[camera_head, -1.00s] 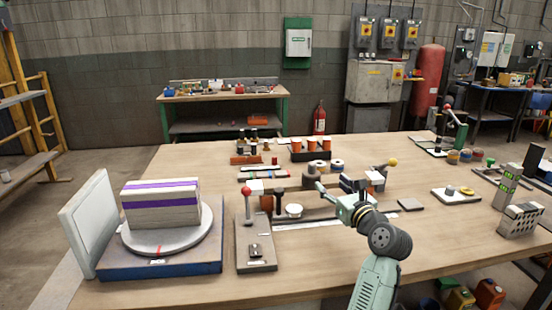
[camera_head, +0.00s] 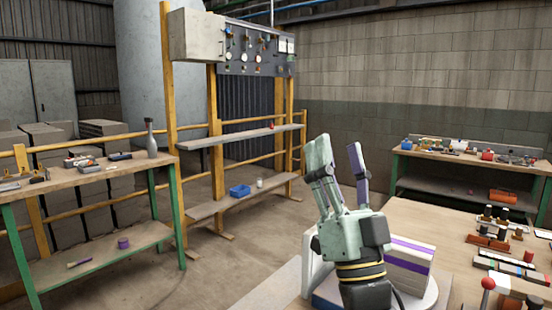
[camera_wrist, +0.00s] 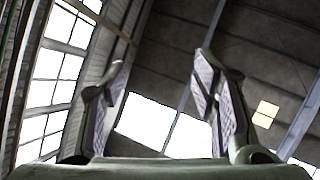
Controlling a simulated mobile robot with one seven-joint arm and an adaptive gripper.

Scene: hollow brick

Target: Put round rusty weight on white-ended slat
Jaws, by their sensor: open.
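My gripper (camera_head: 338,165) is raised, pointing upward, in front of the near left part of the workbench in the head view. Its two fingers are spread and nothing is between them. In the wrist view my gripper (camera_wrist: 160,75) is also open and empty, with only the roof and bright windows beyond it. I cannot make out the round rusty weight or the white-ended slat in either current view. Most of the workbench (camera_head: 420,212) lies outside the head view.
A white block with purple bands (camera_head: 412,255) stands on a round plate behind my gripper, partly hidden by it. A red-knobbed lever (camera_head: 487,284) is at lower right. A wooden bench (camera_head: 95,178), yellow-posted shelves (camera_head: 245,137) and a back bench (camera_head: 470,158) stand around open floor.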

